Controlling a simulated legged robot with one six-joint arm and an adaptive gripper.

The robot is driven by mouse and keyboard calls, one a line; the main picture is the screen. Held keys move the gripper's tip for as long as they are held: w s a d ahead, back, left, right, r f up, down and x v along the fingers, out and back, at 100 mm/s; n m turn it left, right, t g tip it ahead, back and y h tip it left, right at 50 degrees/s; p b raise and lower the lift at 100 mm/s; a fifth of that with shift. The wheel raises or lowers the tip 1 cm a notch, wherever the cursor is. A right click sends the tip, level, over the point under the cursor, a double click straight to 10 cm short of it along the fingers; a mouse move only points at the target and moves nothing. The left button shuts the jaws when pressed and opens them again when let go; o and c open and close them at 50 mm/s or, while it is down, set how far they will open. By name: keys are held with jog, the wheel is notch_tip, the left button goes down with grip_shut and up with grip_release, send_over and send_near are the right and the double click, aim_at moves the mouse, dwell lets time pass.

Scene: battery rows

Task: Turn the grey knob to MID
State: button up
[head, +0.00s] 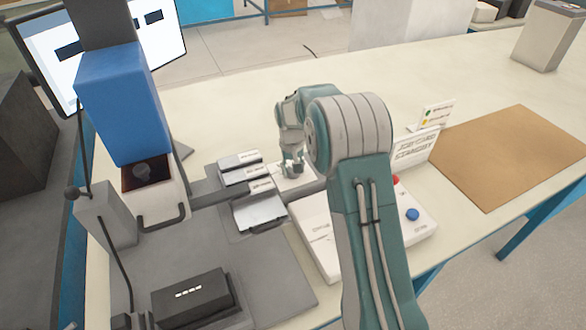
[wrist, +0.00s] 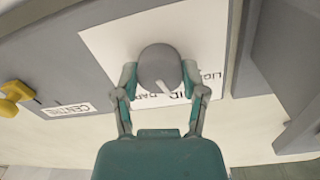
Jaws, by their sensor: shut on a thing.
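The grey knob (wrist: 160,70) is round and sits on a white label plate (wrist: 110,42) in the wrist view. A pale pointer mark on it points down and to the right, toward lettering ending in "ID". More lettering, "LIG", shows to the right, and partly hidden letters lie below the knob. My gripper (wrist: 160,88) has a finger on each side of the knob and is shut on it. In the head view my gripper (head: 291,168) reaches down onto the white plate, and the knob is mostly hidden there.
A yellow part (wrist: 14,97) and a "CENTRE" label (wrist: 66,110) lie left in the wrist view. Grey blocks (head: 240,168) stand close left of my gripper in the head view. A white panel with a blue button (head: 412,214) and a brown mat (head: 515,155) lie right.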

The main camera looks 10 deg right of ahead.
aim_at(291, 169)
jog(key=shift+f, duration=0.15)
jog(key=o, duration=1.1)
jog(key=shift+o, duration=0.2)
jog(key=shift+a, duration=0.1)
notch_tip(291, 169, up, 12)
jog(key=shift+a, duration=0.2)
